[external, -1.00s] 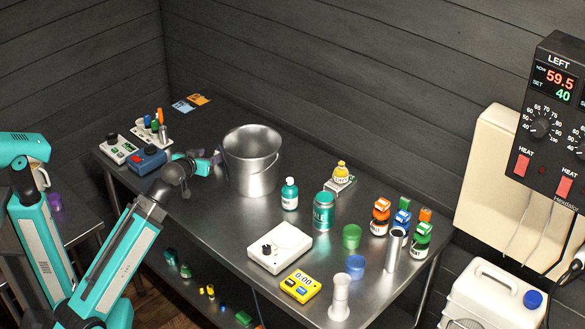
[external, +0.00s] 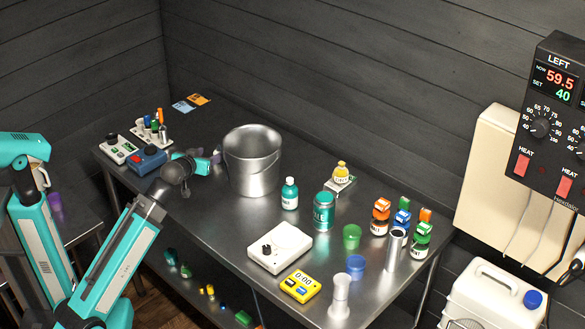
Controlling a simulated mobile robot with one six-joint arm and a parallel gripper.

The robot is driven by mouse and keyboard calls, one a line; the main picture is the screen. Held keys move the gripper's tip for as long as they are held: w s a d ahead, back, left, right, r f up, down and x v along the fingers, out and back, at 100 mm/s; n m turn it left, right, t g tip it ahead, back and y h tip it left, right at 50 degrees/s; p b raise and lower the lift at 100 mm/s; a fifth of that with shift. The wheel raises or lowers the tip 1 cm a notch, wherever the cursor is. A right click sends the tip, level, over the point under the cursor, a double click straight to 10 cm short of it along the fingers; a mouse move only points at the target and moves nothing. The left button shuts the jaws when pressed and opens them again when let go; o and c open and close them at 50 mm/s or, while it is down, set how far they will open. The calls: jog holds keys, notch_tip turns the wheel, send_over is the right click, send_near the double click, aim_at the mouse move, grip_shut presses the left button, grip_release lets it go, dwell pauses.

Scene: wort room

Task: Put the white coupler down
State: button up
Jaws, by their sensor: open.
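My gripper (external: 213,156) is low over the steel table (external: 215,222), just left of the metal bucket (external: 252,160). It is open, with nothing clearly visible between its fingers. The white coupler is too small to identify for certain. A small pale piece (external: 140,123) at the left end of the white rack at the back left may be it. That piece is apart from my gripper.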

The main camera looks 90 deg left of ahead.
notch_tip(320, 180, up, 16)
jog(key=m+g+h+p, duration=0.25)
jog(key=h+p, duration=0.35)
jog(key=p, duration=1.5)
send_over(220, 151)
jog(key=h+p, duration=0.2)
jog(key=p, duration=0.5)
jog(key=m+g+h+p, duration=0.1)
jog(key=h+p, duration=0.1)
jog(key=p, duration=0.5)
jog(key=a+m+g+h+p, duration=0.1)
jog(key=h+p, duration=0.1)
jog(key=p, duration=0.5)
jog(key=shift+s+f+p, duration=0.3)
jog(key=shift+f+p, duration=0.05)
jog(key=shift+p, duration=0.05)
jog(key=shift+s+d+g+h+p, duration=0.1)
jog(key=shift+g+h+p, duration=0.2)
jog(key=shift+p, duration=0.4)
notch_tip(220, 151, down, 5)
jog(key=shift+f, duration=0.15)
jog(key=shift+f, duration=0.15)
